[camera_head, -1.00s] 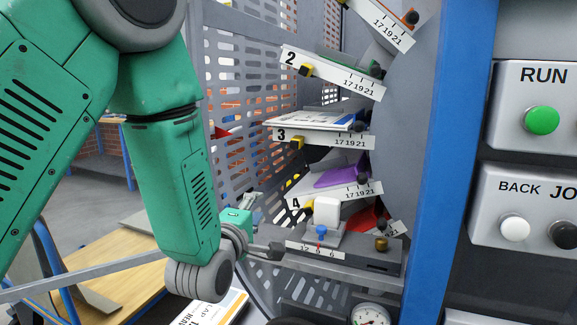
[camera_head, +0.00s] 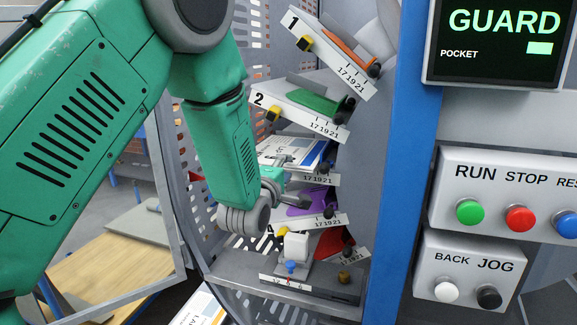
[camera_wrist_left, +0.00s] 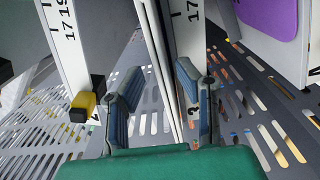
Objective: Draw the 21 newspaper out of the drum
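The drum (camera_head: 192,190) has a perforated wall and stacked, numbered pockets marked 17, 19 and 21. A white and blue newspaper (camera_head: 292,150) lies in the third pocket down. My left gripper (camera_head: 305,182) is at the front of that pocket, beside the newspaper and above the purple pad (camera_head: 310,203). In the left wrist view its two fingers (camera_wrist_left: 157,95) stand apart, with thin pale upright edges between them. I cannot tell whether these belong to the newspaper, and no grip on it shows. The newspaper's printed number is not readable. My right gripper is not in view.
Pocket 2 (camera_head: 297,112) with a green pad is just above my gripper. A gauge block with a white cap (camera_head: 296,246) stands on the shelf below. A blue post (camera_head: 402,150) and the button panel (camera_head: 490,205) are to the right.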

